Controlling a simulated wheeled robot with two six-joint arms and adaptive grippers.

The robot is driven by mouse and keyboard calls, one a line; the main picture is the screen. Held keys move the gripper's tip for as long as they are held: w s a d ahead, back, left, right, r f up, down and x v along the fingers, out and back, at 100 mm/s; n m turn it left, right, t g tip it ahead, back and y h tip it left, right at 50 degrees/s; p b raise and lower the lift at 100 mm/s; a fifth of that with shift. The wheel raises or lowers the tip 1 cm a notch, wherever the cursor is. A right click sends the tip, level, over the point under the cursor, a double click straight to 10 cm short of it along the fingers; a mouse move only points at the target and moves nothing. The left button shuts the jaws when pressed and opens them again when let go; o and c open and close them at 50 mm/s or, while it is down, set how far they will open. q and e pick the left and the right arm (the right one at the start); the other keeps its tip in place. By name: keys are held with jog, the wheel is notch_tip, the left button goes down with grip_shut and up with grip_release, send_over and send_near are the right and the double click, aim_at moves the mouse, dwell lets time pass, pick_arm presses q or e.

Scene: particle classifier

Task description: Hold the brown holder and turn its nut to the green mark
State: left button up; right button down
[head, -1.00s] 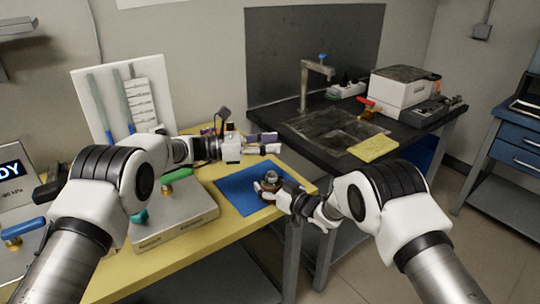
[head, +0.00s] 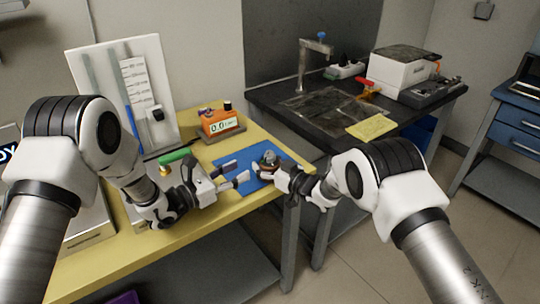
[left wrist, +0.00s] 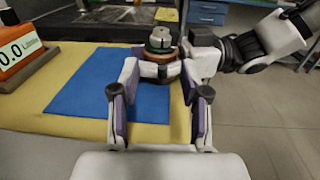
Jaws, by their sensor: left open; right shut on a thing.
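The brown holder (left wrist: 152,53) stands upright on the blue mat (left wrist: 75,85), with a grey metal nut (left wrist: 160,38) on its top. In the head view the nut (head: 269,158) shows, while the holder is mostly hidden by my right gripper (head: 283,170). My right gripper is shut on the holder from the right. My left gripper (head: 245,176) is open and empty, low over the mat's left part. In the left wrist view its two fingers (left wrist: 152,85) point toward the holder, with a gap before it. I cannot make out a green mark on the holder.
The mat lies on a yellow table (head: 190,240). An orange display box (head: 221,123) stands behind, left of the mat. A metal box with a green-handled valve (head: 175,156) is left of my left gripper. A dark bench with a sink (head: 325,108) stands behind right.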

aim_at(265, 158)
pick_arm(q)
jog(key=x, duration=1.1)
jog(key=shift+w+d, duration=0.15)
jog(key=shift+d, duration=0.2)
grip_shut()
